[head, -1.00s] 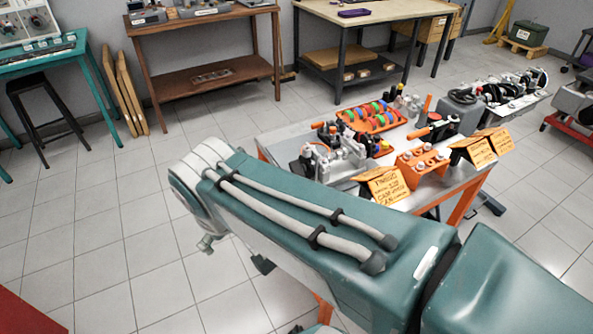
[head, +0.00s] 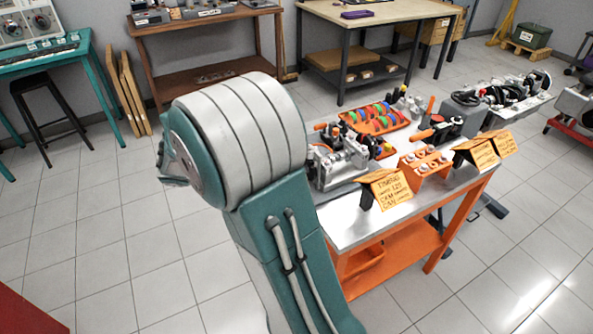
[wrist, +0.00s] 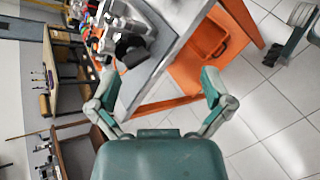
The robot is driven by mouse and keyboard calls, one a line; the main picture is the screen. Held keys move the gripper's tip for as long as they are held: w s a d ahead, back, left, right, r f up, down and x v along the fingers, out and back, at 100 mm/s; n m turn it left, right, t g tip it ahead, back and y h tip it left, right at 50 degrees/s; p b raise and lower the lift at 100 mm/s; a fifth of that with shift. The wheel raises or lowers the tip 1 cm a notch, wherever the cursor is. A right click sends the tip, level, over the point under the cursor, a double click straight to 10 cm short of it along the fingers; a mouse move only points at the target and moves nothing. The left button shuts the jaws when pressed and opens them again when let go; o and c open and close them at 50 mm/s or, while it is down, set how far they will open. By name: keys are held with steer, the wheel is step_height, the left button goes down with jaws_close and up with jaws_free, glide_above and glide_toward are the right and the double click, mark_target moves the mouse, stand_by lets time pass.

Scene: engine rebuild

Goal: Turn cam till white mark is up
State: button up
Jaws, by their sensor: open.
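A grey metal mechanism (head: 338,162) stands at the near left end of the workbench (head: 352,222) in the head view. The cam and its white mark cannot be made out on it. In the wrist view, the same bench end shows turned sideways, with small metal and black parts (wrist: 128,38) at the top. My gripper (wrist: 160,88) is open and empty in the wrist view, its two fingers spread wide. It is apart from the bench and the mechanism.
Yellow lettered signs (head: 390,188) and an orange block (head: 424,166) line the bench's near edge. An orange tray of coloured rings (head: 374,119) sits behind. Below is an orange shelf with a bin (wrist: 208,42).

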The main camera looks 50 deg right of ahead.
steer(key=w+d+f+n+h, duration=0.4)
steer(key=w+d+f+h, duration=0.35)
steer(key=f, duration=0.35)
steer(key=shift+g+y, duration=0.35)
steer(key=shift+g, duration=0.05)
steer(key=x, duration=1)
steer(key=shift+d, duration=0.2)
steer(key=shift+c, duration=0.3)
steer(key=c, duration=0.8)
